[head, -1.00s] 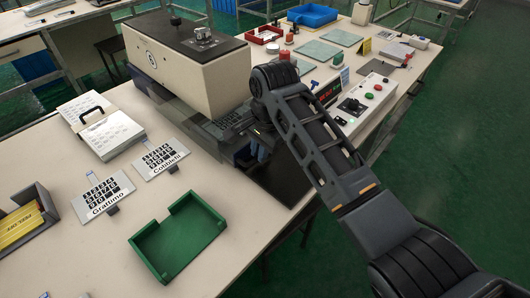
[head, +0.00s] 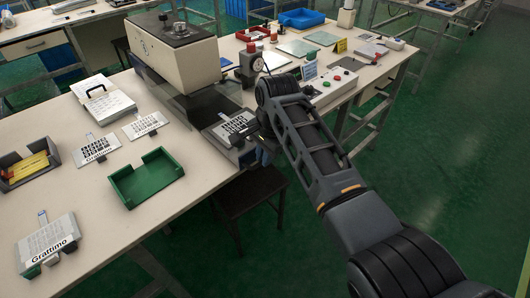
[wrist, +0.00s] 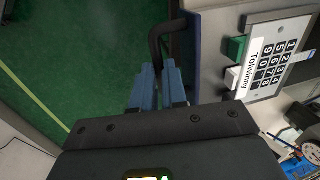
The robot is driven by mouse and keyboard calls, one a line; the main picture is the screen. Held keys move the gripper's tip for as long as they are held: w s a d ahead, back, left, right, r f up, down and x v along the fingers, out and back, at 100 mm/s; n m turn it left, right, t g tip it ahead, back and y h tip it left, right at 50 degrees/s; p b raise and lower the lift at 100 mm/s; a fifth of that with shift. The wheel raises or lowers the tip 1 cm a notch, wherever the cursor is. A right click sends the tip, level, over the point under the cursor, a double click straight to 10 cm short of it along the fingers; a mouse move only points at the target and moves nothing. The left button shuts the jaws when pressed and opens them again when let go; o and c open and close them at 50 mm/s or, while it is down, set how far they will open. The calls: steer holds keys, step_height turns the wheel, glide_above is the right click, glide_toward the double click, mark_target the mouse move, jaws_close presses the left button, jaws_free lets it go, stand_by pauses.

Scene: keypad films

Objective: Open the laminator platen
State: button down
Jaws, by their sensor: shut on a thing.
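The laminator (head: 178,55) is a big beige box with a dark top at the back of the table. Its grey lower platen (head: 205,108) sticks out in front of the box toward the table's front edge. In the head view the arm partly hides the handle and fingers.
A green tray (head: 177,163), keypad films (head: 95,150), a white binder (head: 105,105) and a yellow-filled box (head: 45,147) are on the left. A control box (head: 335,88) stands right of my arm. A dark stool (head: 250,190) is below the table edge.

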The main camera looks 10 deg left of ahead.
steer(key=shift+s+d, duration=0.2)
steer(key=shift+d, duration=0.05)
steer(key=c, duration=1.2)
jaws_free()
steer(key=shift+o, duration=0.2)
step_height(320, 180, up, 8)
steer(key=d, duration=0.1)
steer(key=shift+s+f, duration=0.15)
steer(key=shift+s, duration=0.2)
